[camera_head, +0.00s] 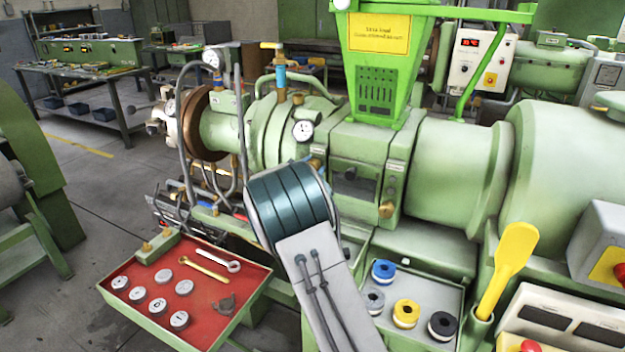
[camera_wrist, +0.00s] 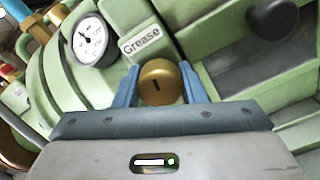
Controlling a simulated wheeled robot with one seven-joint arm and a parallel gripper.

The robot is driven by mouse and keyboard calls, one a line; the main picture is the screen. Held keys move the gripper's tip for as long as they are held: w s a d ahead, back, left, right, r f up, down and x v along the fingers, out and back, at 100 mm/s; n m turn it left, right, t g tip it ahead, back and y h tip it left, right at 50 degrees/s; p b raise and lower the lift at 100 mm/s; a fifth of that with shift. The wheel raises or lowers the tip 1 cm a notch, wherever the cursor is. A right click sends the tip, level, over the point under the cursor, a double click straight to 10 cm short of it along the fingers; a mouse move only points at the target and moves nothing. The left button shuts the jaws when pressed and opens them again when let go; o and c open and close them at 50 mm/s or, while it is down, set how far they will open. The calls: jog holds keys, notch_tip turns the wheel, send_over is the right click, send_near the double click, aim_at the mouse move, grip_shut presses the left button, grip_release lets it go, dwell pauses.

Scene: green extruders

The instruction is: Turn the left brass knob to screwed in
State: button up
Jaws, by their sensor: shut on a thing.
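The left brass knob (camera_wrist: 158,88) is round, with a short dark slot on its face that is slightly tilted in the wrist view. My gripper (camera_wrist: 159,70) has its two blue fingers shut on the knob, one on each side. In the head view a bit of the left knob (camera_head: 315,163) shows just above my wrist, below the white gauge. My fingers are hidden there behind my wrist. Another brass knob (camera_head: 387,209) sits lower right on the green machine.
A "Grease" label (camera_wrist: 140,39) and a dial gauge (camera_wrist: 89,37) are close to my fingers. A dark round knob (camera_wrist: 274,22) is at upper right. A red tray (camera_head: 212,292) with grey discs and wrenches and a tray of spools (camera_head: 430,288) flank my arm below.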

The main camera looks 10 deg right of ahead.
jog(key=m+b, duration=0.2)
jog(key=b, duration=0.2)
jog(key=f+m+b, duration=0.1)
jog(key=m+b, duration=0.1)
jog(key=b, duration=0.3)
jog(key=m+b, duration=0.4)
jog(key=b, duration=0.5)
jog(key=m+b, duration=0.4)
jog(key=b, duration=0.3)
jog(key=m+b, duration=0.4)
jog(key=b, duration=0.1)
jog(key=m+b, duration=0.4)
jog(key=shift+r, duration=0.15)
jog(key=m+b, duration=0.3)
jog(key=m, duration=0.2)
jog(key=m+b, duration=0.1)
jog(key=m, duration=0.3)
jog(key=shift+r+m+b, duration=0.1)
jog(key=shift+m+b, duration=0.2)
jog(key=shift+r+m+b, duration=0.1)
jog(key=shift+m+b, duration=0.3)
jog(key=shift+m, duration=1.6)
